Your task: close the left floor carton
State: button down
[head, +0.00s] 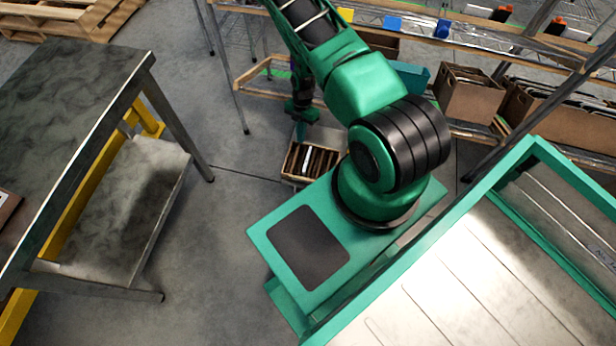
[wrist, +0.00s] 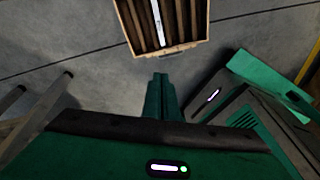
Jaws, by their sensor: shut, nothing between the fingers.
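A wooden-brown carton (head: 288,178) stands open on the floor, just behind my base. Brown slat-like contents and one white strip show inside it. My arm hides part of its right side. In the wrist view the open carton (wrist: 170,50) is at the top, cut off by the frame edge. My gripper (head: 300,112) is above the floor beyond the carton in the head view. In the wrist view my gripper (wrist: 160,80) is shut and empty, apart from the carton's near wall.
A metal table (head: 70,90) with a lower shelf stands at the left. A wire rack (head: 440,45) with bins and brown cartons (head: 468,95) on its lower shelf runs along the back right. A pallet (head: 75,20) lies at the far left. Floor left of the carton is clear.

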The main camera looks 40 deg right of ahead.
aim_at(307, 177)
jog(key=s+a+f+n, duration=0.1)
jog(key=s+f, duration=0.1)
jog(key=f, duration=0.5)
jog(key=s+a+f+n, duration=0.1)
jog(key=s+f, duration=0.2)
jog(key=f, duration=0.5)
jog(key=s+a+f+n+y, duration=0.1)
jog(key=s+a+f+n, duration=0.1)
jog(key=f, duration=0.5)
jog(key=shift+s+f+g, duration=0.25)
jog(key=shift+s+g, duration=0.05)
jog(key=shift+s, duration=0.35)
jog(key=shift+w+d, duration=0.45)
jog(key=shift+d, duration=0.25)
